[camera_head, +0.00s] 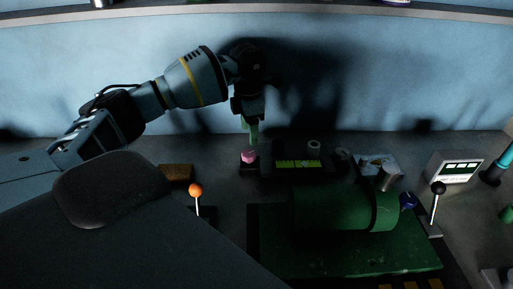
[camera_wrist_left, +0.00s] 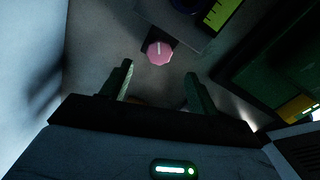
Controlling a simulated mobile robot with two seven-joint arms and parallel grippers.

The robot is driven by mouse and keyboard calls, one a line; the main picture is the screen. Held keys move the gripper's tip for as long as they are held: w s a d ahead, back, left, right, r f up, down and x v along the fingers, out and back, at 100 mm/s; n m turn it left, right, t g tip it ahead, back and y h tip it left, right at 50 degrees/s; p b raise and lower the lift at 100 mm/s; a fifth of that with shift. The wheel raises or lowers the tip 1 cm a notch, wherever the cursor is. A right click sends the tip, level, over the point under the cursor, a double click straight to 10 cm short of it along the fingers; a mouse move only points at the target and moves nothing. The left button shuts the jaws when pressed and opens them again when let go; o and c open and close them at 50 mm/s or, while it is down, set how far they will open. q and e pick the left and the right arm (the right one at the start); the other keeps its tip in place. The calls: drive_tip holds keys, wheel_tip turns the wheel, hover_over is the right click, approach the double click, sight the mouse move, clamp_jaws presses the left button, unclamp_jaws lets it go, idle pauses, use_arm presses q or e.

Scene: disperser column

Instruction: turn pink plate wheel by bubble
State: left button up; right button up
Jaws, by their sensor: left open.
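The pink wheel (camera_head: 249,157) is a small faceted knob on a dark base at the back of the bench. It also shows in the left wrist view (camera_wrist_left: 159,52), with a pale line on its face pointing up in that picture. A yellow-green marked level strip (camera_head: 298,164) lies just right of it; its bubble is too small to make out. My left gripper (camera_head: 252,131) points down above the wheel. In the left wrist view the gripper (camera_wrist_left: 158,72) is open, with the wheel beyond and between its fingertips, seemingly apart from them. My right gripper is out of view.
A green cylinder (camera_head: 330,208) on a green plate (camera_head: 300,262) fills the front middle. An orange-knobbed lever (camera_head: 196,190) stands left, a black-knobbed lever (camera_head: 438,188) right. A yellow-brown block (camera_head: 176,172) lies left of the wheel. A blue wall (camera_head: 400,75) rises behind.

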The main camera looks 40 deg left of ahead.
sight(250, 153)
use_arm(q)
drive_tip(key=shift+f, duration=3.95)
drive_tip(key=c, duration=1)
drive_tip(key=shift+o, duration=0.2)
drive_tip(key=shift+n, duration=0.6)
drive_tip(key=shift+r, duration=0.1)
drive_tip(key=o, duration=1)
drive_tip(key=shift+c, duration=0.2)
